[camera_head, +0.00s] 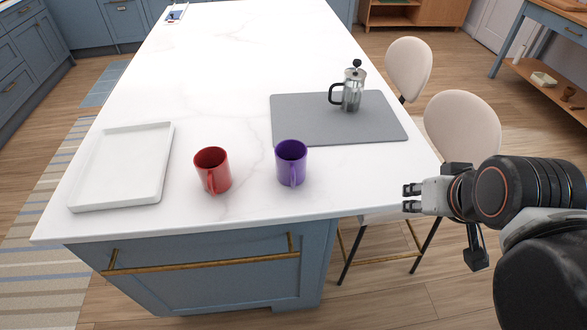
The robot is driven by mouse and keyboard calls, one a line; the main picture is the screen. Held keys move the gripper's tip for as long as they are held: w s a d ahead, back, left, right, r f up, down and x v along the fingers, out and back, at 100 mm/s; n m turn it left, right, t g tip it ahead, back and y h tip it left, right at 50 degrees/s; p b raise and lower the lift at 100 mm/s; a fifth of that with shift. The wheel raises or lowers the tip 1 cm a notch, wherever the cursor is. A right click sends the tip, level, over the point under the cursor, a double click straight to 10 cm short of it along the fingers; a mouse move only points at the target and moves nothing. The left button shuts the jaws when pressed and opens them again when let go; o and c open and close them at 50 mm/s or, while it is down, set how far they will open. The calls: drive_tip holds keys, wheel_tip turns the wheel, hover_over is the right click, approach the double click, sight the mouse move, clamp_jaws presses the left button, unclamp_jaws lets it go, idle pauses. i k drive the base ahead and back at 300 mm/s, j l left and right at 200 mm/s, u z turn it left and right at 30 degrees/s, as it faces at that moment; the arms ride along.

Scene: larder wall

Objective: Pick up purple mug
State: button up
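The purple mug (291,163) stands upright on the white marble island top, near its front edge, with its handle facing me. It is apart from the red mug on its left. My gripper (406,198) is at the right, beside the island's right corner, pointing left. It is well to the right of the purple mug and does not touch it. Its two fingertips show with a gap between them, and nothing is seen between them.
A red mug (213,171) stands just left of the purple mug. A white tray (125,165) lies further left. Behind, a grey mat (300,122) bears a French press (352,90). Two pale chairs (462,125) stand along the right side. The island's far middle is clear.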

sight(292, 169)
drive_tip(key=u, duration=1.1)
